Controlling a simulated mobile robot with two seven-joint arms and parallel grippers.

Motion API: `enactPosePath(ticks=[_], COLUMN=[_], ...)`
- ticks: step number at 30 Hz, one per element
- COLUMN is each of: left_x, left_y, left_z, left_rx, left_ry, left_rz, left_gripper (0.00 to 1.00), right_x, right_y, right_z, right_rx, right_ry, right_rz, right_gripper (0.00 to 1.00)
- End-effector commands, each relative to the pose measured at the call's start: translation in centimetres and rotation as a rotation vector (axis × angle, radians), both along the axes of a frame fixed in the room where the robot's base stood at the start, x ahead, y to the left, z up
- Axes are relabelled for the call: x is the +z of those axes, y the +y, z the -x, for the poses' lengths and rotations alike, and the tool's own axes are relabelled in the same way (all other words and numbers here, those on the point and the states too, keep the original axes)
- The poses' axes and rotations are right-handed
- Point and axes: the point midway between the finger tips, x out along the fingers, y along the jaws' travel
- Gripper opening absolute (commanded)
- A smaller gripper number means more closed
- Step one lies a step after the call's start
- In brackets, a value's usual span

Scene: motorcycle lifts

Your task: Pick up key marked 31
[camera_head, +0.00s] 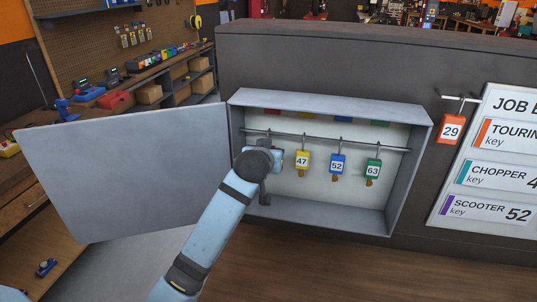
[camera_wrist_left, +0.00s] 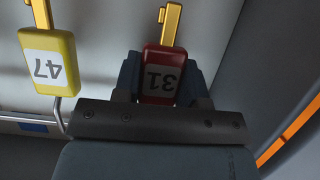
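The key marked 31 has a red tag (camera_wrist_left: 163,75) and a gold key (camera_wrist_left: 171,24). In the left wrist view it appears upside down between the fingers of my left gripper (camera_wrist_left: 163,80). Both fingers lie close against the tag's sides, and the gripper looks shut on it. In the head view my left gripper (camera_head: 277,158) is at the left end of the key row, inside the open grey cabinet (camera_head: 415,180), and mostly hides key 31. Whether its hook still hangs on the rail (camera_head: 325,143) is hidden. My right gripper is not in view.
Yellow key 47 (camera_head: 303,161) hangs just right of my left gripper, then blue key 52 (camera_head: 337,166) and green key 63 (camera_head: 373,171). Orange key 29 (camera_head: 451,129) hangs outside, by the job board (camera_head: 500,155). The cabinet door (camera_head: 125,165) stands open at left.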

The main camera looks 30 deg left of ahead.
Motion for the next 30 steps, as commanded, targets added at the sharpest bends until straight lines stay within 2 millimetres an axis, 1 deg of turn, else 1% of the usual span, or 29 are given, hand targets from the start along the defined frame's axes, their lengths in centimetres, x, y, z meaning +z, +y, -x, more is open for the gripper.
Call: enactPosePath(ticks=[1, 2, 3, 13, 16, 18, 23, 26, 30], left_x=[0.0, 0.0, 0.0, 0.2, 0.7, 1.4, 1.2, 1.2, 1.1], left_y=[0.0, 0.0, 0.0, 0.0, 0.0, 0.0, -0.7, -1.4, -2.3], left_z=[0.0, 0.0, 0.0, 0.0, 0.0, 0.0, 2.7, 5.1, 8.8], left_rx=[0.0, 0.0, 0.0, 0.0, 0.001, -0.001, -0.001, -0.001, 0.0], left_ry=[0.0, 0.0, 0.0, 0.0, 0.0, -0.002, 0.0, 0.0, -0.001], left_rz=[0.0, 0.0, 0.0, 0.001, 0.002, 0.001, 0.001, 0.002, 0.002], left_gripper=[0.27, 0.2, 0.15, 0.15, 0.15, 0.15, 0.15, 0.15, 0.15], right_x=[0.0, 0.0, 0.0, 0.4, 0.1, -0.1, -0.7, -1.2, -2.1], right_y=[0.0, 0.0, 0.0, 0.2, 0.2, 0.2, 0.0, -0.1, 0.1], right_z=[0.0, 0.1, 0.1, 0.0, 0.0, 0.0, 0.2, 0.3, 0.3], right_rx=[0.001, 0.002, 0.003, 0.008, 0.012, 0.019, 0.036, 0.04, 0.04], right_ry=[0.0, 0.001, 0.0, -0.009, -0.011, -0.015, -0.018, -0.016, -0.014], right_rz=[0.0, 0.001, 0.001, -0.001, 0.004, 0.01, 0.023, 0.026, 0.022], right_gripper=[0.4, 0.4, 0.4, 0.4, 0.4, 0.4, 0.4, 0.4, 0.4])
